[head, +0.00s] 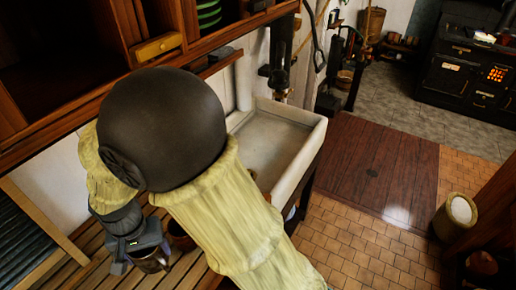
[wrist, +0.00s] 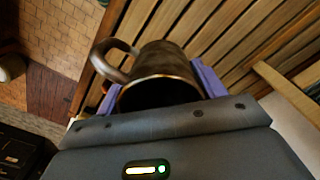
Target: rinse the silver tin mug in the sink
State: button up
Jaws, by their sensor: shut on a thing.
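My gripper (head: 145,262) is at the lower left of the head view, low over the slatted wooden counter (head: 78,272). It is shut on a dark, metallic mug (wrist: 165,62). In the wrist view the mug sits between the two purple fingers (wrist: 157,88), its rim towards the camera and its handle on the left. It looks dark here rather than bright silver. In the head view my arm and gripper hide most of it; I cannot tell whether it touches the slats. The pale stone sink (head: 316,135) is right of my arm, its basin partly hidden.
A dark pot or cup (head: 181,236) stands on the counter close to my gripper. A black pump (head: 281,62) rises behind the sink. Wooden shelves (head: 205,48) overhang the counter. A black stove (head: 468,75) stands far right; the tiled floor before the sink is open.

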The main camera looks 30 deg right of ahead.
dwell(0.3)
notch_tip(320, 180, down, 4)
jog(key=b, duration=0.4)
jog(key=shift+a, duration=0.1)
jog(key=shift+r, duration=0.15)
